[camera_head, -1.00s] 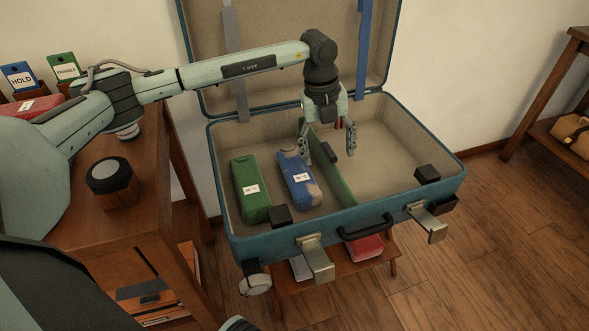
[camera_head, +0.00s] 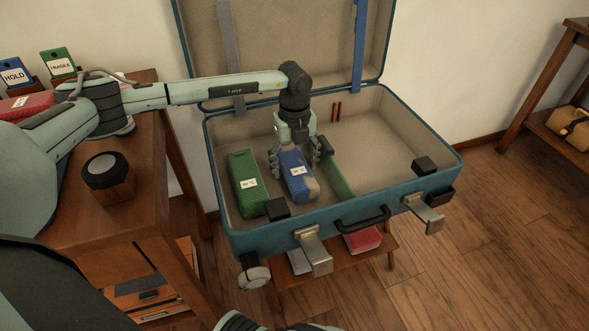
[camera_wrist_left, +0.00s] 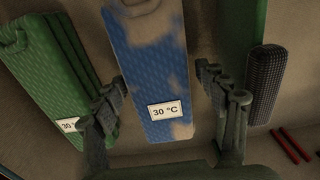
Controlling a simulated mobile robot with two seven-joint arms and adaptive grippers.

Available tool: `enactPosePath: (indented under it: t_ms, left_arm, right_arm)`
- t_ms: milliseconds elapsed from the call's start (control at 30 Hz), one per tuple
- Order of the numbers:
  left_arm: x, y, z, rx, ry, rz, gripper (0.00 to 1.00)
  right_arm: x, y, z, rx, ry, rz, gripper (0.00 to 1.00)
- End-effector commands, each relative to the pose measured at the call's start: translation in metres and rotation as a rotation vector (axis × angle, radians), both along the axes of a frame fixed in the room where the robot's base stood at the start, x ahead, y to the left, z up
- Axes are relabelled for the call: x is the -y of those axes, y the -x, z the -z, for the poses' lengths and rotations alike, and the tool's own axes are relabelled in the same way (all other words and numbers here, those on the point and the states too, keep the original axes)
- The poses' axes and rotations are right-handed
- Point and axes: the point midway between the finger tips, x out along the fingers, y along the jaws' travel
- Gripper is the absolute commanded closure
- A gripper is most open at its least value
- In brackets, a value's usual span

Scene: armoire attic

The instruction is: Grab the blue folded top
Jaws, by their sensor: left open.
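The blue folded top (camera_head: 296,178), with tan patches and a white "30 °C" label, lies in the left half of the open suitcase. It fills the middle of the left wrist view (camera_wrist_left: 151,60). My left gripper (camera_head: 297,160) is over its far end, pointing down. In the left wrist view the open fingers (camera_wrist_left: 166,92) stand on either side of the top, with gaps visible between them and its sides. A green folded item (camera_head: 247,183) with a similar label lies just left of the top.
A green divider (camera_head: 342,179) stands right of the top, with a dark brush-like object (camera_wrist_left: 265,85) beside it. Two red sticks (camera_head: 337,111) are at the back of the case (camera_head: 330,217). The case's right half is mostly clear. A wooden table (camera_head: 80,228) stands at left.

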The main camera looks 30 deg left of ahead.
Motion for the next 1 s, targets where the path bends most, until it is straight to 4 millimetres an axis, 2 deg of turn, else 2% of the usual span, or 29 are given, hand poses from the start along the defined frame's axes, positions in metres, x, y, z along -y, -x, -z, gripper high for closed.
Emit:
enactPosePath:
  t_ms: [100,400,467,767,867,1000]
  left_arm:
    - [0.0,0.0,0.0,0.0,0.0,0.0,0.29]
    - [0.0,0.0,0.0,0.0,0.0,0.0,0.66]
    - [0.0,0.0,-0.001,0.0,0.0,0.0,0.71]
    - [0.0,0.0,-0.004,0.001,0.001,0.0,0.72]
    - [0.0,-0.001,-0.01,0.001,0.0,-0.001,0.72]
    - [-0.001,-0.001,-0.029,0.003,-0.001,-0.001,0.72]
  right_arm:
    - [0.0,0.0,0.0,0.0,0.0,0.0,0.6]
    - [0.0,0.0,0.0,0.001,0.0,0.0,0.6]
    - [0.0,0.0,0.0,0.001,0.0,0.0,0.6]
    - [0.0,0.0,-0.001,0.002,0.0,0.0,0.6]
    - [0.0,0.0,-0.001,-0.001,0.0,0.0,0.6]
    - [0.001,0.002,-0.001,-0.011,0.003,0.004,0.6]
